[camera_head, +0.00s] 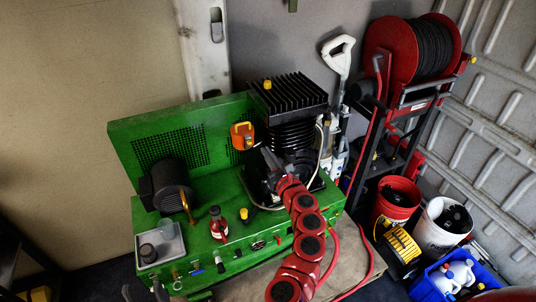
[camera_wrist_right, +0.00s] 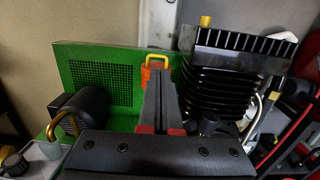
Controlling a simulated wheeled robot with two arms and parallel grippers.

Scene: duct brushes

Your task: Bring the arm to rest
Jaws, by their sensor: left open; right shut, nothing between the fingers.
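My right arm, with red joints (camera_head: 308,222), reaches up from the bottom of the head view over the green machine (camera_head: 150,127). Its right gripper (camera_head: 266,157) is near the black finned block (camera_head: 290,95) and the orange part (camera_head: 242,135). In the right wrist view, the right gripper (camera_wrist_right: 160,85) has its dark fingers together with nothing between them. The orange part with a yellow handle (camera_wrist_right: 157,60) shows just behind the fingertips. My left gripper (camera_head: 143,293) is open and empty at the bottom edge of the head view, with only its fingertips showing.
A small red bottle (camera_head: 218,224) and a grey tray (camera_head: 160,245) stand on the green machine's front deck. A red hose reel (camera_head: 395,50), a red bucket (camera_head: 396,200), a white bucket (camera_head: 440,226) and a blue crate (camera_head: 427,290) stand on the right.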

